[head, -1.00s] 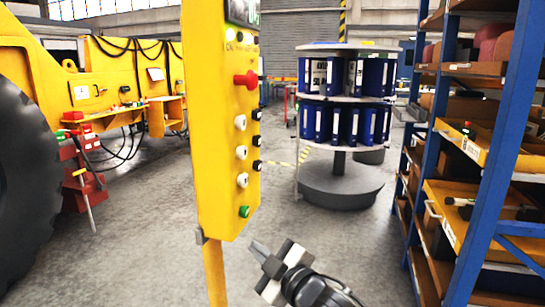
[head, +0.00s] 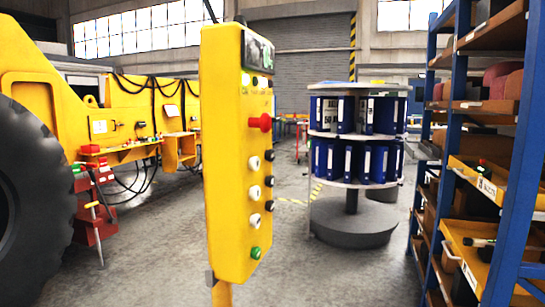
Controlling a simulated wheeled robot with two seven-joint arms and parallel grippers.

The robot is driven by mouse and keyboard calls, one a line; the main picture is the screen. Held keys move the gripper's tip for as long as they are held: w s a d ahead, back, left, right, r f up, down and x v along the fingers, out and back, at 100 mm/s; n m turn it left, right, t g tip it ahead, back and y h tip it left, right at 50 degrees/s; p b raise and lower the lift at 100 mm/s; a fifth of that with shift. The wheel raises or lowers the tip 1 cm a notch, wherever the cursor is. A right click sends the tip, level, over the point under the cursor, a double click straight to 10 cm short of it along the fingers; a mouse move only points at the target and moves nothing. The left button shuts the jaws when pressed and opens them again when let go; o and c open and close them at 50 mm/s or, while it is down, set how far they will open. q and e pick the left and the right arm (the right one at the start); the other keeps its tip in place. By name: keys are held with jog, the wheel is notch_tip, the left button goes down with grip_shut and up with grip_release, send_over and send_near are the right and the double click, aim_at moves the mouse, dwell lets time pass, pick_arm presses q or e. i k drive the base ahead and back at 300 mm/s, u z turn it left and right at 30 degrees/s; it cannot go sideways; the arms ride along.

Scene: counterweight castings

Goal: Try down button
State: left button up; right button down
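A yellow control box (head: 230,150) stands upright on a yellow post in the middle of the head view. Its front carries a small screen (head: 257,52) at the top and a red mushroom button (head: 260,123) below it. Lower down are white buttons (head: 254,192) and black buttons (head: 269,180) in two columns, and a green button (head: 255,253) at the bottom. I cannot read which button is marked down. Neither gripper shows in the view.
A round rack of blue binders (head: 357,115) stands behind the box to the right. Blue shelving (head: 510,200) with yellow bins (head: 478,180) fills the right side. A yellow machine with a large black tyre (head: 35,190) is at the left. Grey floor lies between them.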

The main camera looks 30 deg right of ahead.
aim_at(270, 154)
jog(key=k, duration=1.35)
jog(key=z, duration=0.4)
jog(key=i, duration=0.4)
jog(key=z, duration=0.95)
jog(key=i, duration=0.85)
jog(key=u, duration=0.5)
jog(key=i, duration=0.9)
jog(key=u, duration=0.95)
